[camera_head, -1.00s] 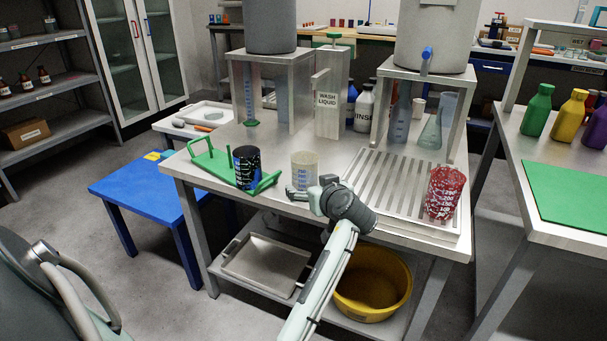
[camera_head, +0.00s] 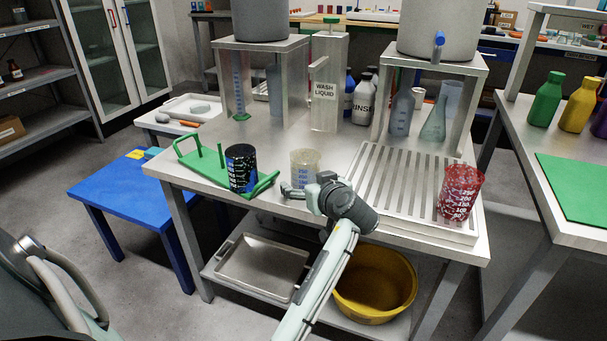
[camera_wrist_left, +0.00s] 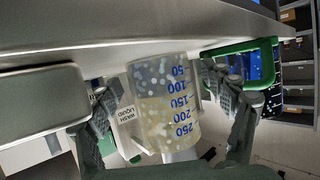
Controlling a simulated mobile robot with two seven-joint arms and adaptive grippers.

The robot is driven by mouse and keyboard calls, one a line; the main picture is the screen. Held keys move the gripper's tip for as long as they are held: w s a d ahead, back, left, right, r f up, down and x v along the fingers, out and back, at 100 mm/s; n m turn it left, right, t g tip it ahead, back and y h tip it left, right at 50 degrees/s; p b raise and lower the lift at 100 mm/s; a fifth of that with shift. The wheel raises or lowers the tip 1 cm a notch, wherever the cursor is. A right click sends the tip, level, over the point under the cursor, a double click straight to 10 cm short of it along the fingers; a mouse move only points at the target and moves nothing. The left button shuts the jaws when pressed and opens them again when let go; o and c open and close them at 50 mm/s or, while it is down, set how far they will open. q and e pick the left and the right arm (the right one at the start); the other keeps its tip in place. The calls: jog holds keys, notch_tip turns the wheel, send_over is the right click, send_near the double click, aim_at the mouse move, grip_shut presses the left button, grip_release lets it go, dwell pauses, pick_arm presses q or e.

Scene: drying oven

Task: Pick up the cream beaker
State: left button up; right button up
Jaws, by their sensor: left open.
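The cream beaker (camera_head: 304,168) stands upright near the front edge of the steel table (camera_head: 285,135), with blue graduation marks on it. My left gripper (camera_head: 304,188) is open at the near side of this beaker and hides its lower part. In the left wrist view, which looks upside down, the cream beaker (camera_wrist_left: 162,105) with speckled contents lies between the two spread fingers of the left gripper (camera_wrist_left: 170,115). Gaps show beside it, and I see no clear grip. My right gripper is not in view.
A black-and-blue beaker (camera_head: 241,168) stands at the green rack (camera_head: 262,186), close left of the cream one. A red beaker (camera_head: 461,190) stands on the slatted drain tray (camera_head: 385,175) at right.

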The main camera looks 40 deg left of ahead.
pick_arm(q)
jog(key=shift+c, duration=0.2)
jog(key=c, duration=1.2)
jog(key=shift+c, duration=0.5)
jog(key=shift+r, duration=0.1)
jog(key=shift+r, duration=0.2)
